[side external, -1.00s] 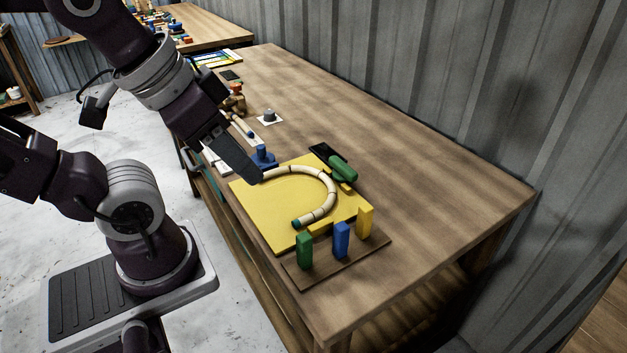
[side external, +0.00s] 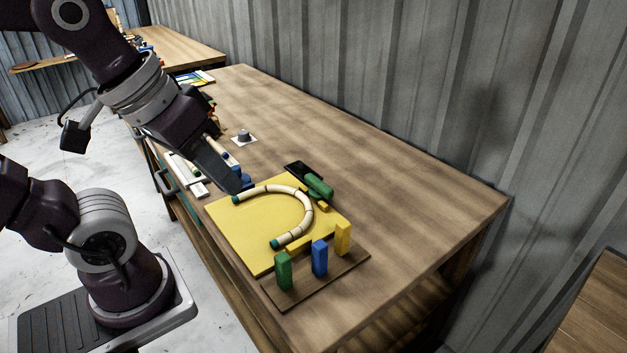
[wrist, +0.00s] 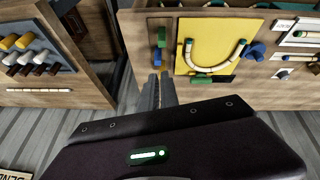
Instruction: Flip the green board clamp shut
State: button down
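The green board clamp (side external: 319,186) is a thick green handle at the back right edge of the yellow board (side external: 238,232), beside a black pad. It also shows in the wrist view (wrist: 201,80), just below the bend of the rattan. I cannot tell how far the handle is turned. The cream rattan (side external: 303,207) lies bent in a U on the board, with green ends. My gripper (side external: 235,188) is above the board's left corner in the side view, apart from the green clamp. In the wrist view its fingers (wrist: 158,78) look together and empty, left of the clamp.
Green (side external: 283,270), blue (side external: 319,258) and yellow (side external: 343,238) blocks stand upright on a brown strip by the board. The table (side external: 420,195) right of the board is clear.

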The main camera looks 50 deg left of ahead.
aim_at(319, 189)
jog(key=w+a+f+n+g+h, duration=0.1)
jog(key=w+a+n, duration=0.2)
jog(key=w+n, duration=0.4)
jog(key=w+a+f+n+g, duration=0.1)
jog(key=w+a+f+n, duration=0.1)
jog(key=w+n, duration=0.5)
jog(key=w+a+f+n, duration=0.3)
jog(key=a+f+n, duration=0.2)
jog(key=n, duration=0.5)
jog(key=w+a+f+n+y, duration=0.1)
jog(key=a+f+n, duration=0.3)
jog(key=a+n, duration=0.5)
jog(key=shift+w+a+f+n+g+y, duration=0.3)
jog(key=shift+w+f+n, duration=0.1)
jog(key=shift+w, duration=0.5)
jog(key=x, duration=1)
jog(key=shift+s, duration=0.1)
jog(key=w, duration=0.4)
jog(key=shift+w, duration=0.1)
